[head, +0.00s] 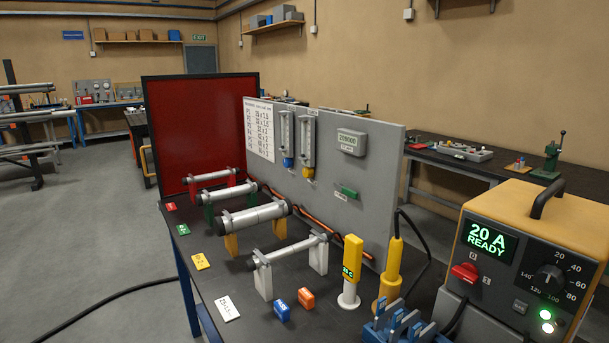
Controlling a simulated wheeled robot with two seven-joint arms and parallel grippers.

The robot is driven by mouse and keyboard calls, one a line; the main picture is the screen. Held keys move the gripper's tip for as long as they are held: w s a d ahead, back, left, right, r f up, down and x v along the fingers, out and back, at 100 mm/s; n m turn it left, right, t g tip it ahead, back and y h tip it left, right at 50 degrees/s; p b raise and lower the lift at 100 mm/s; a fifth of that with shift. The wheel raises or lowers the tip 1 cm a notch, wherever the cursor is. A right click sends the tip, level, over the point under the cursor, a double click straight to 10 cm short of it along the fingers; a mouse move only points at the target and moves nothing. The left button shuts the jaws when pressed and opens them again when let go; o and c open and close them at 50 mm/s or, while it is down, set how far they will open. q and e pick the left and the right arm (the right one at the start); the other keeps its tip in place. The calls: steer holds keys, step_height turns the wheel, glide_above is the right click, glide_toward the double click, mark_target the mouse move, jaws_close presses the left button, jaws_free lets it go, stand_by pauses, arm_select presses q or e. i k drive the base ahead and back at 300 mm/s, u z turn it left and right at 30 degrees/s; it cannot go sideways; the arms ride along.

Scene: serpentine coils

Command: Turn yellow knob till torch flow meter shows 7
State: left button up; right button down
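Two upright flow meters are mounted on the grey panel (345,215) in the head view. The left flow meter (287,133) has a blue knob (288,162) at its foot. The right flow meter (308,140) has a yellow knob (309,172) at its foot. The scale readings and any labels on the meters are too small to read. Neither of my grippers is in view, and nothing touches the yellow knob.
Tubes on coloured stands, including a large one (253,216), fill the bench before the panel. A yellow torch (391,265), a yellow-and-white holder (351,270), a blue rack (400,325) and a welder (530,260) reading "20 A READY" stand at the right.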

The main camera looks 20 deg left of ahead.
mark_target(307, 173)
steer(key=k, duration=1.2)
steer(key=u, duration=0.8)
steer(key=i, duration=0.4)
steer(key=u, duration=1.2)
steer(key=i, duration=1.55)
steer(key=z, duration=0.65)
steer(key=i, duration=0.9)
steer(key=z, duration=0.85)
